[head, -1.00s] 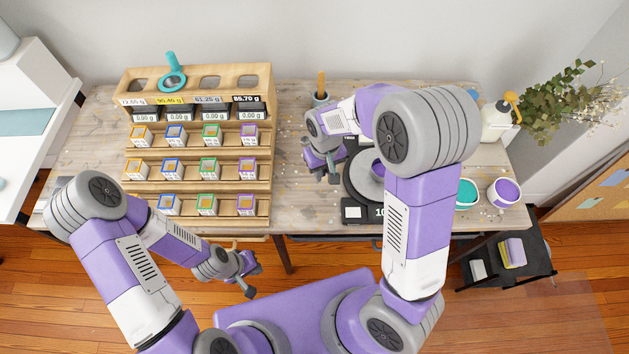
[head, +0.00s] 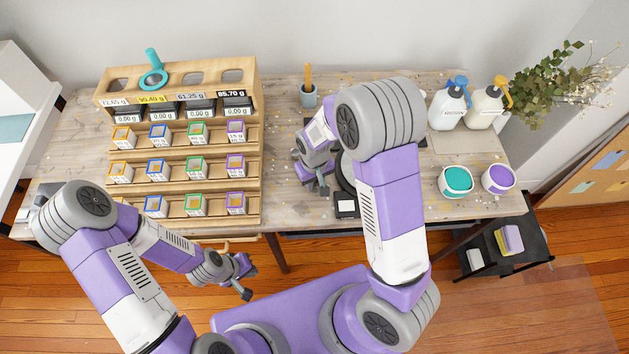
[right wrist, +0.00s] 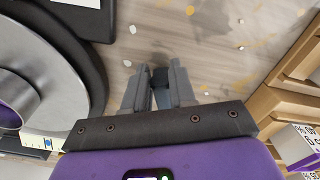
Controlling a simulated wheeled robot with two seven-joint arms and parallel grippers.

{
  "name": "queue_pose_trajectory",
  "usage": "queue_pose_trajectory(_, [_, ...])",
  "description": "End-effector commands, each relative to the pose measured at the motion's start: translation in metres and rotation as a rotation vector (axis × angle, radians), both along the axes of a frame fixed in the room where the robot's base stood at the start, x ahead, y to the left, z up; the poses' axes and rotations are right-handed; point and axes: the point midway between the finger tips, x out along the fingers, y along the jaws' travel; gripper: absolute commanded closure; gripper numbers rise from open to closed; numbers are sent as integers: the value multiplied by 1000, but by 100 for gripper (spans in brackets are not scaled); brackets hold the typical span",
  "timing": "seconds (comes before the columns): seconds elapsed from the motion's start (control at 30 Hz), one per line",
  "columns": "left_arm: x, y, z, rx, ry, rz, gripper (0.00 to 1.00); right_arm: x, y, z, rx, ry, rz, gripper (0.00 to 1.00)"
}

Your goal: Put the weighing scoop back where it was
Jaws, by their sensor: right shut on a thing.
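My right gripper (head: 318,184) is over the table, just left of the black scale (head: 346,205). In the right wrist view its fingers (right wrist: 159,90) are shut on a small dark thing (right wrist: 160,76), mostly hidden between them; I cannot tell whether it is the weighing scoop. A teal tool (head: 153,77) with a round ring and a raised handle sits in an opening on top of the wooden rack (head: 252,190), by the yellow 90.40 g label. My left gripper (head: 246,277) is open and empty in front of the table edge.
The rack holds several small labelled boxes (head: 195,166). A grey cup (head: 308,96) with a wooden handle stands behind my right gripper. Two pump bottles (head: 448,107), a teal tub (head: 456,181) and a purple tub (head: 499,179) stand at right. Table between rack and scale is mostly clear.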

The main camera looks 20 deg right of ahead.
Motion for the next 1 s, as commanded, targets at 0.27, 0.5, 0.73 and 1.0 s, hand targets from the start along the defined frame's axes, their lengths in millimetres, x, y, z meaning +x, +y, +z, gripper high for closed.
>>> queue_pose_trajectory(0.27, [0,0,-2,0,0,0,100,0,0,-3,0,0,0,49])
queue_pose_trajectory(0.5, [0,0,-2,0,0,0,100,0,0,-2,0,0,0,49])
queue_pose_trajectory(0.73, [0,0,7,0,0,0,100,1,1,20,2,-5,1,49])
queue_pose_trajectory(1.0, [0,0,24,0,0,0,100,1,0,80,2,-6,0,49])
